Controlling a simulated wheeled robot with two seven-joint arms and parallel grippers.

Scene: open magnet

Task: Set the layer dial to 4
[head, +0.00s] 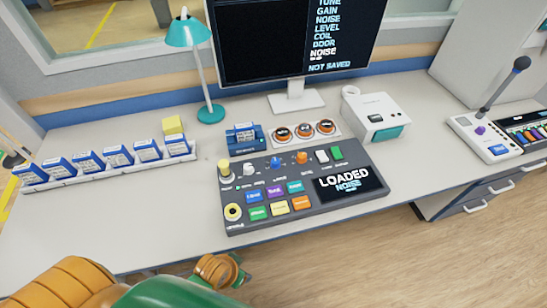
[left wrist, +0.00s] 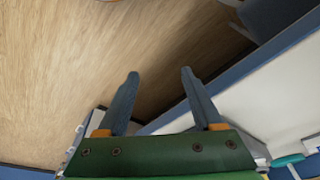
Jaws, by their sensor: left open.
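The dark control console (head: 300,214) stands on the desk. It carries a white knob (head: 249,168), a blue knob (head: 276,162) and an orange knob (head: 302,157) in a row; their labels are too small to read, so I cannot tell which is the layer dial or its setting. The console display (head: 349,184) reads "LOADED NOISE". My left arm enters the head view low at the left, in front of the desk and apart from the console. In the left wrist view my left gripper (left wrist: 159,71) is open and empty, with wood floor and the desk edge beyond. My right gripper is not seen.
A monitor (head: 296,40) behind the console shows a list and "NOT SAVED". A teal lamp (head: 210,112), a rack of blue-and-white boxes (head: 118,172), a white machine (head: 376,118) and a microphone unit (head: 485,138) stand around. The console's near side is clear.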

